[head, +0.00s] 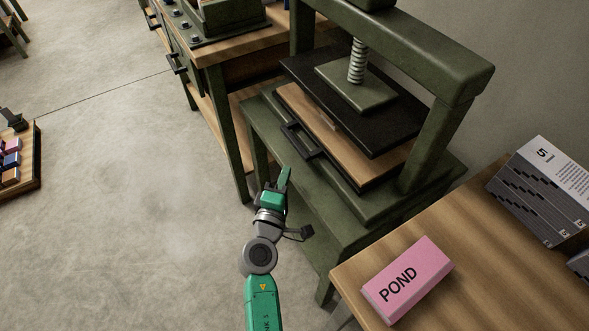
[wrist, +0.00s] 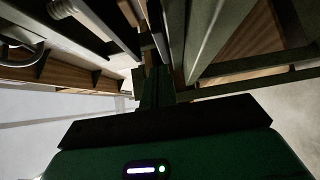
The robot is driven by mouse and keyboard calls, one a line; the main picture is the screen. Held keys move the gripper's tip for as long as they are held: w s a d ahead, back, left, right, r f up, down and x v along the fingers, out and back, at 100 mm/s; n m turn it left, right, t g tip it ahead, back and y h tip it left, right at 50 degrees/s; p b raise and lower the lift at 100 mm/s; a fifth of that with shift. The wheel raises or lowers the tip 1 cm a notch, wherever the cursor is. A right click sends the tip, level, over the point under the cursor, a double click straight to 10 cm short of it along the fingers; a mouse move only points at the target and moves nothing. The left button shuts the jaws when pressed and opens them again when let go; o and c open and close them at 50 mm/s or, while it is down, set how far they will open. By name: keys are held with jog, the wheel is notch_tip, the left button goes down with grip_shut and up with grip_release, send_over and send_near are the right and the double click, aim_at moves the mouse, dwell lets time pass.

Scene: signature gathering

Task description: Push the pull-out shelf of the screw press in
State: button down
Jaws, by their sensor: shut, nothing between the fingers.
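The green screw press (head: 440,140) stands right of centre in the head view, with a metal screw and a black plate (head: 310,78). Its pull-out shelf (head: 297,103) is a wooden board under the black plate; its front strip sticks out to the left. A dark handle (head: 299,141) is on the shelf's front edge. A small pale block (head: 324,117) lies on it, partly under the plate. My gripper (head: 284,176) is shut and empty, in front of the press below the handle, apart from it. In the wrist view, the shut fingers (wrist: 157,88) point at dark beams.
A wooden table (head: 365,265) at the lower right holds a pink block marked POND (head: 408,280) and a grey stack (head: 545,190). A workbench (head: 235,50) with drawers stands behind and left of the press.

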jog(key=s+a+p, duration=0.1)
jog(key=s, duration=0.8)
jog(key=shift+s+a+p, duration=0.15)
jog(key=shift+p, duration=0.15)
jog(key=d+r+m+t+h+p, duration=0.1)
jog(key=d+r+m+p, duration=0.2)
jog(key=r, duration=0.9)
jog(key=d+r+m+t+p, duration=0.15)
jog(key=r+m, duration=0.35)
jog(key=r, duration=0.7)
jog(key=d+r+m+h+p, duration=0.1)
jog(key=d+r+m+p, duration=0.3)
jog(key=r, duration=0.9)
jog(key=s+r+m+t+y+p, duration=0.2)
jog(key=s+r, duration=0.5)
jog(key=r, duration=0.6)
jog(key=s+r+m+t+y+p, duration=0.1)
jog(key=s+r+m+t+y, duration=0.15)
jog(key=s+r, duration=0.8)
jog(key=w+r+p, duration=0.2)
jog(key=r+p, duration=1.6)
jog(key=r, duration=0.1)
jog(key=w+a+r+p, duration=0.1)
jog(key=r+p, duration=1.7)
jog(key=r, duration=0.1)
jog(key=shift+w+y+p, duration=0.35)
jog(key=shift+w+p, duration=0.05)
